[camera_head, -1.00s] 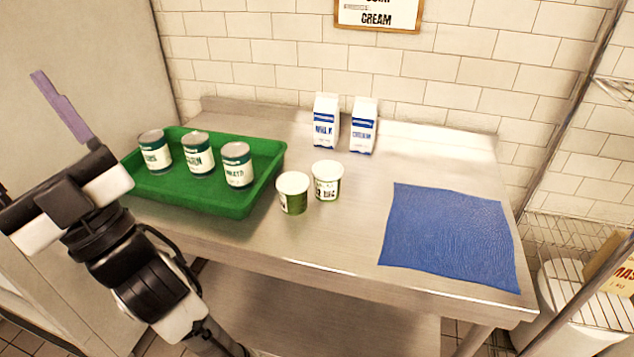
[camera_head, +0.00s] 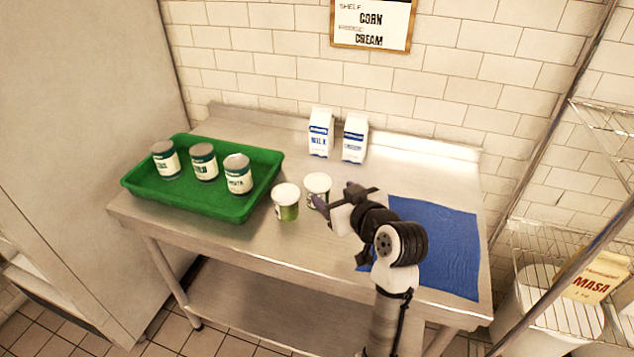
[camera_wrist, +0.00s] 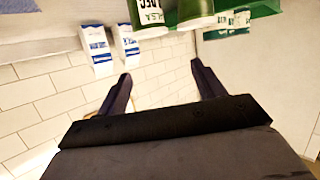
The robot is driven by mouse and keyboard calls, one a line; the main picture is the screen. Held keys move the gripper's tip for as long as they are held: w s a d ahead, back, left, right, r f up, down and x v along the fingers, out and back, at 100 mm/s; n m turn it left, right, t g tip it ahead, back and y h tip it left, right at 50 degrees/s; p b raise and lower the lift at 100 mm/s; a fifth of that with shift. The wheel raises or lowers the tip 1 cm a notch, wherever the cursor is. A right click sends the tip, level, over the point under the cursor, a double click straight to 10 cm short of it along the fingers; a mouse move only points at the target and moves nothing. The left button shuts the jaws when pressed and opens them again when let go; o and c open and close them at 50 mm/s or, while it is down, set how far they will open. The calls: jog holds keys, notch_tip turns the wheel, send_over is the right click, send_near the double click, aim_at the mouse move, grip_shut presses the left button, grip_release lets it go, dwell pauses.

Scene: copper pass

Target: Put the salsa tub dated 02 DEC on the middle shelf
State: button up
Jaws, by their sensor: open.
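Two white-lidded green tubs stand side by side on the steel table: a left tub (camera_head: 286,201) and a right tub (camera_head: 317,188). In the wrist view the right tub (camera_wrist: 150,14) shows a label ending in "DEC"; its day number is cut off. The left tub (camera_wrist: 194,12) shows no readable date there. My gripper (camera_head: 321,204) is open and empty, close to the right tub's near side; its two dark fingers (camera_wrist: 160,72) show apart in the wrist view. A wire rack at the right has an upper shelf (camera_head: 607,125) and a lower shelf (camera_head: 530,243); which is the middle is unclear.
A green tray (camera_head: 235,208) with several cans is left of the tubs. A milk carton (camera_head: 320,134) and another carton (camera_head: 354,140) stand behind. A blue mat (camera_head: 450,240) lies at right, partly behind my arm. A masa bag (camera_head: 598,277) is on the rack.

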aim_at(325, 190)
jog(key=shift+g+h, duration=0.3)
jog(key=shift+g, duration=0.1)
jog(key=w+f, duration=0.1)
jog(key=w+f+p, duration=0.1)
jog(key=w+f, duration=0.1)
jog(key=w+f+p, duration=0.1)
jog(key=w+f, duration=0.1)
jog(key=shift+w+a, duration=0.2)
jog(key=shift+a, duration=0.1)
jog(key=shift+p+x, duration=1.3)
jog(key=shift+x, duration=1.35)
jog(key=shift+s+a+r, duration=0.1)
jog(key=shift+a, duration=0.05)
jog(key=c, duration=0.9)
